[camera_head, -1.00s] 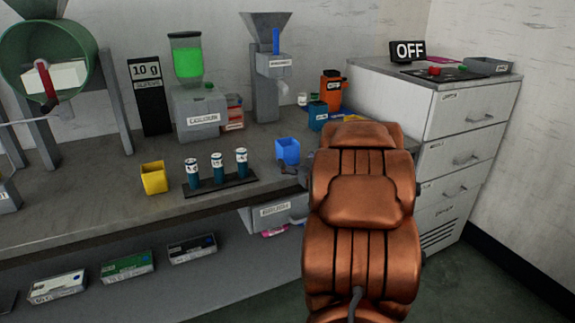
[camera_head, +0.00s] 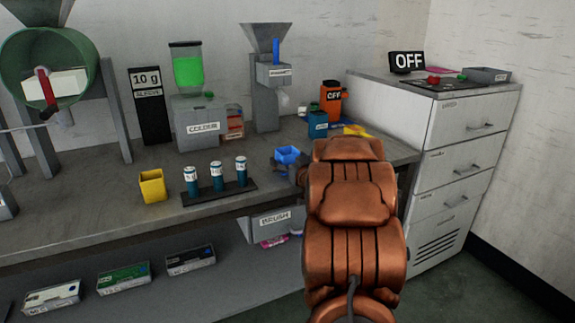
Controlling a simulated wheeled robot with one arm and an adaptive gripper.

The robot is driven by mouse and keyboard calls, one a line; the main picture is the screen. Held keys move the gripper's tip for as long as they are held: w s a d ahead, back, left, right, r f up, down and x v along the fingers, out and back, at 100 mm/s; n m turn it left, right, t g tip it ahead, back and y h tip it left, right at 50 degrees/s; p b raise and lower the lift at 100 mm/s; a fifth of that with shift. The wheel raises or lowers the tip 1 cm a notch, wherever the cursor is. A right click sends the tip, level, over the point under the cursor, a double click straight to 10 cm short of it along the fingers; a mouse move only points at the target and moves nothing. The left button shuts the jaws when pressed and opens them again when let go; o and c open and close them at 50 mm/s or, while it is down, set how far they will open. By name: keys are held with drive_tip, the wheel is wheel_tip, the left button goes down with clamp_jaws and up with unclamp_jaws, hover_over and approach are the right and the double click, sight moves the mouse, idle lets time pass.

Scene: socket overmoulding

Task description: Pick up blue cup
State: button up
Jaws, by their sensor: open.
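The blue cup (camera_head: 287,154) is a small square-topped container near the front edge of the grey bench, right of the rack of bottles. Its open top shows, and its lower part is partly covered by my gripper. My gripper (camera_head: 281,169) is a small dark shape at the cup's near side, with my copper arm reaching to it from the right. The fingers are open. I cannot tell whether they touch the cup or lie on both sides of it.
A black rack (camera_head: 222,193) with three blue bottles stands left of the cup, and a yellow cup (camera_head: 153,186) is further left. Behind are a teal box (camera_head: 318,124), an orange device (camera_head: 332,98) and a grey hopper stand (camera_head: 266,105). A drawer cabinet (camera_head: 465,150) stands right.

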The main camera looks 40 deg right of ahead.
drive_tip(key=shift+w, duration=0.25)
drive_tip(key=c, duration=1.1)
drive_tip(key=shift+r, duration=0.2)
drive_tip(key=shift+r+p, duration=0.25)
drive_tip(key=shift+p, duration=0.2)
drive_tip(key=shift+b+v, duration=7.35)
drive_tip(key=shift+v, duration=8.65)
drive_tip(key=shift+d+r, duration=0.1)
